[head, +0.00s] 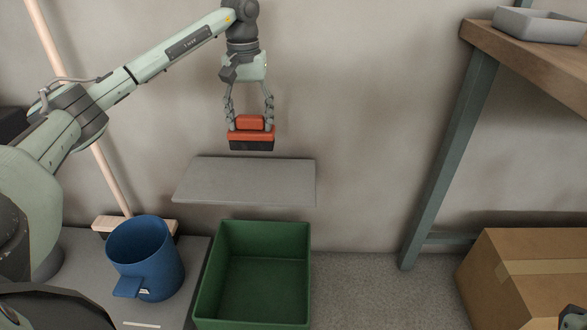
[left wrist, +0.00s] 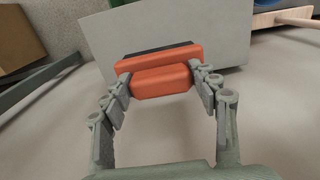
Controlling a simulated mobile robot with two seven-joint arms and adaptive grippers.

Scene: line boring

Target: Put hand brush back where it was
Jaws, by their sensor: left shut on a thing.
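The hand brush (head: 251,133) has an orange-red body and handle with dark bristles below. My left gripper (head: 250,123) is shut on it from above, with one finger at each end of the handle. The brush hangs level above the grey wall shelf (head: 245,182), near its back; a gap shows between them in the head view. In the left wrist view the brush (left wrist: 163,72) sits between the fingertips (left wrist: 165,82), with the shelf (left wrist: 105,38) behind it. A small part of my right gripper (head: 573,317) shows at the bottom right corner; its fingers cannot be made out.
An empty green crate (head: 210,280) stands below the shelf. A blue bucket (head: 146,262) and a wooden broom (head: 112,182) are to its left. A cardboard box (head: 520,270) sits under a wooden workbench (head: 545,55) holding a grey tray (head: 540,27) at right. The shelf top looks bare.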

